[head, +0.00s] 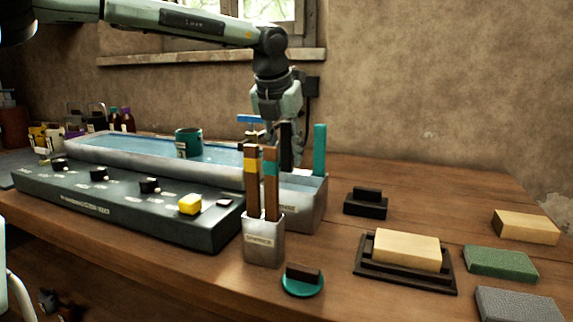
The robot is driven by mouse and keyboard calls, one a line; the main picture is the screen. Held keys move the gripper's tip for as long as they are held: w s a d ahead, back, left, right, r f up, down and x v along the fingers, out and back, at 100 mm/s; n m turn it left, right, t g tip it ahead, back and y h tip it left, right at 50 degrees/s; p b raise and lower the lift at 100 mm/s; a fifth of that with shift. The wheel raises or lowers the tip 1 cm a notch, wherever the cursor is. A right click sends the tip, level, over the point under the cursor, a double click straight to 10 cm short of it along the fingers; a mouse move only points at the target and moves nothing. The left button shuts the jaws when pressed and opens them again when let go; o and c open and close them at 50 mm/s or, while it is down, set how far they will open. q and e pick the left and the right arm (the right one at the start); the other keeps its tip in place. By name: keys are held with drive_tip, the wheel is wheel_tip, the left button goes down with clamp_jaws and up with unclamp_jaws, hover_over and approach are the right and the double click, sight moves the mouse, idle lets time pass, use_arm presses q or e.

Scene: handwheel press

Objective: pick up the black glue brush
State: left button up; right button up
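A black upright bar (286,147), which looks like the black glue brush's handle, stands at the grey metal holder (305,208) beside the trough. My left gripper (284,140) points down right at this bar, with finger parts showing on both sides of it. Whether the fingers touch or grip it cannot be told. The bar's lower end is hidden by the holder and by the brown handles in front. A teal upright handle (320,150) stands at the holder's right end. My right gripper is not in view.
A metal cup (264,240) in front holds two brown handles, banded yellow and teal. A long water trough (110,150) and a dark control panel (120,210) lie left. Blocks and a black tray (405,282) lie right. Bare table shows behind them.

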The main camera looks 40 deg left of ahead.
sight(286, 122)
use_arm(q)
clamp_jaws()
drive_tip(key=shift+r, duration=0.1)
wheel_tip(286, 122, up, 10)
drive_tip(key=shift+f, duration=0.1)
idle(0.4)
